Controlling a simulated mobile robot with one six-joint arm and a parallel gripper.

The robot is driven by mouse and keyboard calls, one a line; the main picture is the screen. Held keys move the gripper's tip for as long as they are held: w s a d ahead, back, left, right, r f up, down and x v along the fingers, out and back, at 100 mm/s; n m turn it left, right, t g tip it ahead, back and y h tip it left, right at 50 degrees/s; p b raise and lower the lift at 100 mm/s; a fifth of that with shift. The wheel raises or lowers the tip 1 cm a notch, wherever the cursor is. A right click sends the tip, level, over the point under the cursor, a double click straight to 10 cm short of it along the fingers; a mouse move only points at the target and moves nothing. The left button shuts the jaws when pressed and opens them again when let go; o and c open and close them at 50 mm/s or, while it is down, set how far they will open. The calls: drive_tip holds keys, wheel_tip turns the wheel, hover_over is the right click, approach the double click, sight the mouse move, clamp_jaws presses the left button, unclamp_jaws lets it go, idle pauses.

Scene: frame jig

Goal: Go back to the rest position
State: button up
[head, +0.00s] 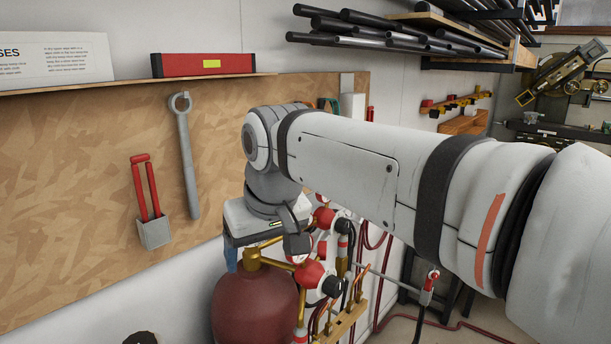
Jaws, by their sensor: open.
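My arm reaches in from the right edge, and its wrist bends down near the middle of the head view. My gripper (264,238) hangs below the wrist, a pale body with a small green light. It is open; its fingertips are hard to make out against the things behind. It is just above a dark red gas cylinder (255,304) with a brass valve and red-and-white fittings. I cannot tell whether it touches the fittings. I see nothing held in it.
A chipboard panel (80,200) on the left wall carries a wrench (185,155) and a red-handled tool (147,200). A red level (204,64) lies on the shelf above. Dark pipes (400,35) sit on a rack above my arm. Red hoses (445,325) run over the floor.

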drive_tip(key=s+d+f+m+h, duration=0.1)
drive_tip(key=s+d+f+m, duration=0.2)
drive_tip(key=d+f, duration=0.6)
drive_tip(key=s+d+f+m+h+b, duration=0.1)
drive_tip(key=s+d+f+m, duration=0.2)
drive_tip(key=s+d+f, duration=0.4)
drive_tip(key=d+f, duration=0.2)
drive_tip(key=d, duration=0.3)
drive_tip(key=shift+s+d+f, duration=0.35)
drive_tip(key=shift+s, duration=0.05)
